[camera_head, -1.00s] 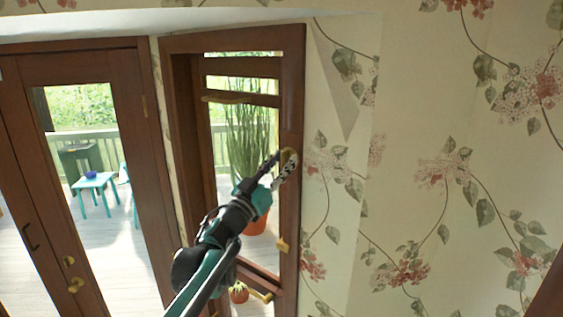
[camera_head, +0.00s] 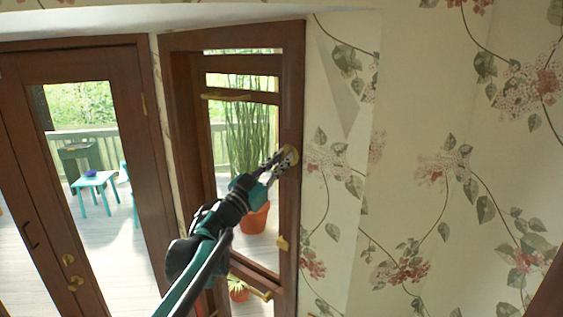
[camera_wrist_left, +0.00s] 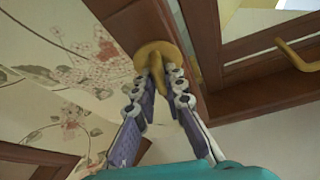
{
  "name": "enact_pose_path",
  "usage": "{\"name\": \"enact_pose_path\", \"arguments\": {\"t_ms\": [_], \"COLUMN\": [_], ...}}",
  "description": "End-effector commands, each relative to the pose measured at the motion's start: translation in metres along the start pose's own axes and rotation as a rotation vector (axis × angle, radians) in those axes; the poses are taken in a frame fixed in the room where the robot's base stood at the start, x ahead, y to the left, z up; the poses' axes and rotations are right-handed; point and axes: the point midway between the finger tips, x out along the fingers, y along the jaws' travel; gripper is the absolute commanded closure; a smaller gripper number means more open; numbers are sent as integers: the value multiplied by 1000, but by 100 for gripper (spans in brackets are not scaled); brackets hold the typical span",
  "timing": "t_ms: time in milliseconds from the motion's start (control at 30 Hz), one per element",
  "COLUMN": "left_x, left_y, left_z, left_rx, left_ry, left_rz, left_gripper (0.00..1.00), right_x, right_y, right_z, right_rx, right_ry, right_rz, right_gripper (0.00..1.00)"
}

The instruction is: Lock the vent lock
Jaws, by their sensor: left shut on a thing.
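The vent lock is a round brass plate (camera_wrist_left: 152,52) with a small brass lever (camera_wrist_left: 157,84) on the brown window frame. In the head view the lock (camera_head: 293,153) sits on the right post of the frame. My left gripper (camera_head: 284,158) reaches up to it from below left. In the wrist view its two fingers (camera_wrist_left: 158,78) are closed on the lever, one on each side. The fingers partly hide the lever. My right gripper is not in view.
A second brass fitting (camera_head: 282,243) is lower on the same post. A brass handle (camera_wrist_left: 298,55) is on a frame bar at the wrist view's right. A brown glazed door (camera_head: 150,190) stands at left. Floral wallpaper (camera_head: 450,160) covers the wall at right.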

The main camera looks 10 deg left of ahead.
Motion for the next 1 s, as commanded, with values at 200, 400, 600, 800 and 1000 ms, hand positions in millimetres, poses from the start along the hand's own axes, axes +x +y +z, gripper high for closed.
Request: {"name": "enact_pose_path", "arguments": {"t_ms": [200,400,600,800,1000], "left_x": [0,0,0,1,1], "left_y": [-1,-1,-1,-1,-1], "left_z": [0,0,-1,-1,-2], "left_rx": [186,363,538,714,888], "left_ry": [0,-1,0,-1,0], "left_rz": [76,150,224,297,370], "left_gripper": [100,100,100,100,100], "right_x": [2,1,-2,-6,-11], "right_y": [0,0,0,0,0], "right_z": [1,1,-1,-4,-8], "right_rx": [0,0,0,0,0], "right_ry": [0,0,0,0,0], "right_rz": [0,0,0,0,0], "right_gripper": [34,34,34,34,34]}}
